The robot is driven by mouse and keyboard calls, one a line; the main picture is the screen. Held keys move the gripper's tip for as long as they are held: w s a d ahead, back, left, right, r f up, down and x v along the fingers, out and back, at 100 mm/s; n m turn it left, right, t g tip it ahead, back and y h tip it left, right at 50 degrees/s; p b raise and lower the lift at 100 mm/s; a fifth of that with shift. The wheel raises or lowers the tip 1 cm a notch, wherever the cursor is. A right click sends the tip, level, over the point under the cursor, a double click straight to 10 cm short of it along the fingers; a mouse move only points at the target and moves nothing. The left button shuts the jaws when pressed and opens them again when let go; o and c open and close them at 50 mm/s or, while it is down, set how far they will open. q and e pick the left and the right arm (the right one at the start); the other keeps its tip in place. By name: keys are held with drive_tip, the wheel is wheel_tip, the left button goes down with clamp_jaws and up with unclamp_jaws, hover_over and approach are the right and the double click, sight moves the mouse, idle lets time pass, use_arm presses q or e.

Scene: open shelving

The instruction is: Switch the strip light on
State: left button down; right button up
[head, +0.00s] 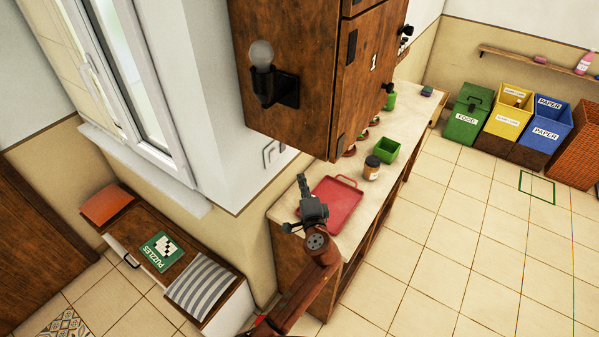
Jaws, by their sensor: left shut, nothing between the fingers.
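A light wall plate (273,152), apparently a switch or socket, is on the wall beneath the wooden wall cabinet. I cannot tell its setting. My left gripper (302,178) is shut and empty, pointing up towards the wall, below and right of the plate and apart from it in the picture. It shows in front of the counter's near end. I cannot make out a strip light; the underside of the cabinet is hidden. A bare round bulb (262,54) in a black holder is on the cabinet's side and looks unlit. My right gripper is not in view.
The wooden cabinet (322,75) overhangs the counter (405,100). A red tray (335,203), a jar (372,168) and a green box (386,149) stand on the counter. A bench (150,215) is at the left. The tiled floor at the right is clear.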

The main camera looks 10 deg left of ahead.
use_arm(q)
drive_tip(key=shift+s+d, duration=0.1)
drive_tip(key=shift+s, duration=0.2)
